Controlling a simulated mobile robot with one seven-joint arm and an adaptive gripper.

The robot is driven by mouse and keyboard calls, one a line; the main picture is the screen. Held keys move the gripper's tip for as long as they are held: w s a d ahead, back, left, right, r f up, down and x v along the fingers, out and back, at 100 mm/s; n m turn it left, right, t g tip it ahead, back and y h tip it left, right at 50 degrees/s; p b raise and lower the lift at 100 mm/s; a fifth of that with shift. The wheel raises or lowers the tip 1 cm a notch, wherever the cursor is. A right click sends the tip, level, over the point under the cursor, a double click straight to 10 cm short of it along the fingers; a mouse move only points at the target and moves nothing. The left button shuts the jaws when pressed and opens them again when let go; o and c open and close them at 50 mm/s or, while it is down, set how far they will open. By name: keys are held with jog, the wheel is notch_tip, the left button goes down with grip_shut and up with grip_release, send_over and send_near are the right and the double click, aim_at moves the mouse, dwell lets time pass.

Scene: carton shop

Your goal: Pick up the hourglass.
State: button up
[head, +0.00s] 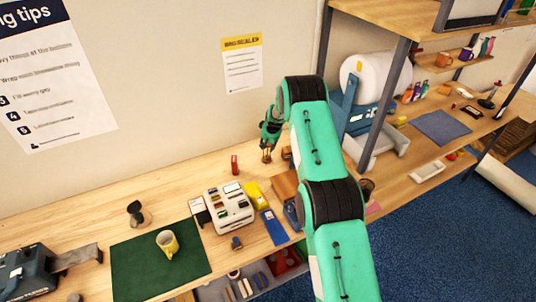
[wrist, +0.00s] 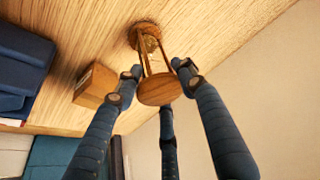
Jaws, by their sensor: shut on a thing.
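The hourglass (wrist: 158,90) has round wooden end plates, thin wooden posts and glass between them. In the wrist view it stands out from the wood surface, its near plate between my fingers. My gripper (wrist: 158,76) is shut on it, with blue-grey fingers around it on several sides. In the head view my gripper (head: 269,134) points down near the back of the bench, and the small brown hourglass (head: 267,156) shows below it. I cannot tell whether its far plate touches the bench.
A brown wooden block (wrist: 96,85) lies close beside the hourglass. On the bench (head: 165,188) are a red item (head: 235,165), a white organiser (head: 229,208), a yellow packet (head: 257,196) and a yellow mug (head: 167,243) on a green mat (head: 135,275). A wall rises right behind.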

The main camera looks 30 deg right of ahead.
jog(key=shift+r, duration=0.15)
jog(key=shift+r+b, duration=0.95)
jog(key=shift+r, duration=3.9)
